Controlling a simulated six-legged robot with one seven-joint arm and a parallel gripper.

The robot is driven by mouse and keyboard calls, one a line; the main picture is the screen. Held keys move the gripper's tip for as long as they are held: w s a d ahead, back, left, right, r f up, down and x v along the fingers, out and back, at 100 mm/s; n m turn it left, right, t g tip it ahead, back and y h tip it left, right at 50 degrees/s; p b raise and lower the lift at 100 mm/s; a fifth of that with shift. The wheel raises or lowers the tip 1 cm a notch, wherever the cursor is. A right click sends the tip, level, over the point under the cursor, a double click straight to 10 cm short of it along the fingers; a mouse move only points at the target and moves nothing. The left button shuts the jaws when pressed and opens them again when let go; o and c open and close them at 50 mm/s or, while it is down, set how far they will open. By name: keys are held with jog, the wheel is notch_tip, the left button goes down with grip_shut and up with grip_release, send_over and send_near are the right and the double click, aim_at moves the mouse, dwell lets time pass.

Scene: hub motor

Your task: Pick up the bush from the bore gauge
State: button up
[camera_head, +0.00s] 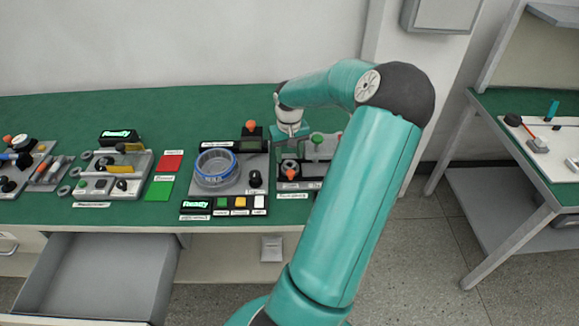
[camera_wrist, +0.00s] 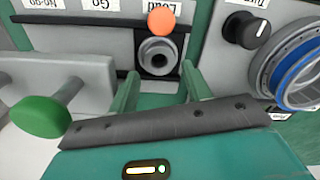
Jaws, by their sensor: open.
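The bush (camera_wrist: 157,55) is a small grey ring with a dark bore. In the wrist view it sits at the spot labelled Load on the bore gauge (camera_wrist: 95,68), just below an orange ball. My gripper (camera_wrist: 160,88) is open, with one green finger to each side below the bush in the picture. Nothing is between the fingers, and they look apart from the bush.
A green knob on a grey handle (camera_wrist: 40,115) stands left of my gripper. A turntable device with a blue-rimmed ring (camera_wrist: 290,75) and black dial (camera_wrist: 246,30) is at right. Further left are red and green mats (camera_head: 160,187) and an open drawer (camera_head: 95,280).

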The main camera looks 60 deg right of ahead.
notch_tip(320, 180, down, 3)
jog(key=shift+s+a+f, duration=0.1)
jog(key=shift+f, duration=0.05)
jog(key=c, duration=0.8)
jog(key=shift+c, duration=0.3)
